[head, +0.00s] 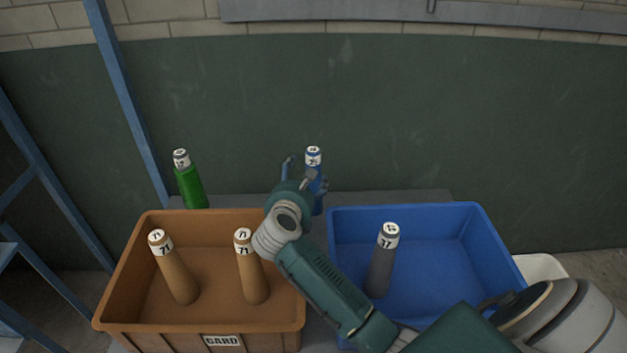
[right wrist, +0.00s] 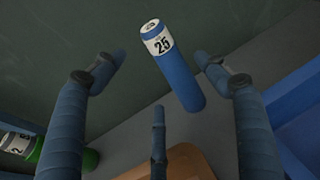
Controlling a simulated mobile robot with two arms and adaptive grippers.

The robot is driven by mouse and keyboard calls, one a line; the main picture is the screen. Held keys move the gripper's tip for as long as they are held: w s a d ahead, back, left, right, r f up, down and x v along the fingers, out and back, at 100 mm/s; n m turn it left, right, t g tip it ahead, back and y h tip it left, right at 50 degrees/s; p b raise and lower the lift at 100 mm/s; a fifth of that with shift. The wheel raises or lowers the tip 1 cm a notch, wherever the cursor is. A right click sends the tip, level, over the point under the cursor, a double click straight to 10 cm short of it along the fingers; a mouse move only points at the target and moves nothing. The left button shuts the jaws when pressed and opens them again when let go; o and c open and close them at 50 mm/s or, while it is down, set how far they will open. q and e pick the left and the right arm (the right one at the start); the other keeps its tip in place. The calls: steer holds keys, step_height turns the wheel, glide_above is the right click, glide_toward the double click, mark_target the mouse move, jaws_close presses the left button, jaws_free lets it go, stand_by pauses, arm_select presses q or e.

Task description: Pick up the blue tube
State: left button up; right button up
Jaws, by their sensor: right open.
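The blue tube (head: 314,158), with a white label on its top end, stands on the grey table behind the bins. In the right wrist view the blue tube (right wrist: 180,78) shows the number 25 and lies between the spread fingers. My right gripper (head: 303,170) is open at the tube and hides part of its body in the head view. In the right wrist view my right gripper (right wrist: 161,66) has its fingers apart and empty; I cannot tell whether any finger touches the tube. My left gripper is not in view.
A green tube (head: 190,186) stands at the back left. The orange bin (head: 150,325) holds two tan tubes (head: 251,270). The blue bin (head: 430,212) holds a grey tube (head: 382,265). A dark green wall (head: 450,130) rises behind the table.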

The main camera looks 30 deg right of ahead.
mark_target(313, 153)
steer(key=p+x, duration=0.1)
steer(key=x, duration=0.7)
steer(key=shift+s+f, duration=0.1)
steer(key=shift+s, duration=0.05)
steer(key=shift+c, duration=1.2)
steer(key=c, duration=0.9)
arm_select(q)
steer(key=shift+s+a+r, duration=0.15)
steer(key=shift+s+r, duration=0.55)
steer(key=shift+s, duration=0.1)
arm_select(e)
steer(key=c, duration=0.4)
